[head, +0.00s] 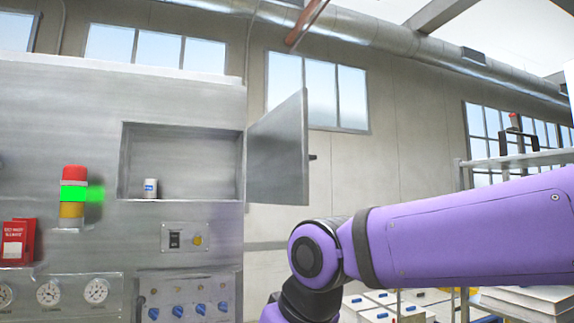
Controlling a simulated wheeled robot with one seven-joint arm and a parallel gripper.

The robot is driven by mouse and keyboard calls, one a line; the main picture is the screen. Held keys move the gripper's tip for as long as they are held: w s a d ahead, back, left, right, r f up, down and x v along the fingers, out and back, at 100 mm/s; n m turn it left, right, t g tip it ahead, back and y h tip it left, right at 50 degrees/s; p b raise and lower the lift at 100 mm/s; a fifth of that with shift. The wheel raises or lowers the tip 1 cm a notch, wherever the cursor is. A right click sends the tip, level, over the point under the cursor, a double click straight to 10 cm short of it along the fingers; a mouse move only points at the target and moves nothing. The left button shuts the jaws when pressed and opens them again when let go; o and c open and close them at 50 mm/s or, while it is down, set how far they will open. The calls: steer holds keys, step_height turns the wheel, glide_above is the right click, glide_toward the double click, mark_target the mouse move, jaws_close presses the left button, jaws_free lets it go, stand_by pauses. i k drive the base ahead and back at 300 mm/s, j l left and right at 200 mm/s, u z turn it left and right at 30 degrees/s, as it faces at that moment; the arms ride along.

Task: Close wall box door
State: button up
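The wall box (182,128) is a grey metal recess set in the big metal panel at the left of the head view. Its door (279,152) is hinged at the recess's right edge and stands open, swung outward to the right. A small dark handle (313,157) sticks out from the door's free edge. A small white can with a blue mark (151,188) stands inside the box at the lower left. My purple arm reaches in from the right, below and right of the door, apart from it in the picture. My gripper is out of the frame.
A red, green and yellow signal light (73,196) stands left of the box. Below are a switch plate (185,237), gauges (97,291) and blue knobs (178,311). A metal shelf rack (510,160) stands at the right. White boxes with blue parts (381,298) sit low behind my arm.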

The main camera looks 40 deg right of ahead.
mark_target(277, 155)
steer(key=i+l+u, duration=0.15)
steer(key=l+u, duration=0.2)
steer(key=l, duration=0.65)
steer(key=l+u, duration=0.35)
steer(key=l, duration=0.65)
steer(key=k+l, duration=0.3)
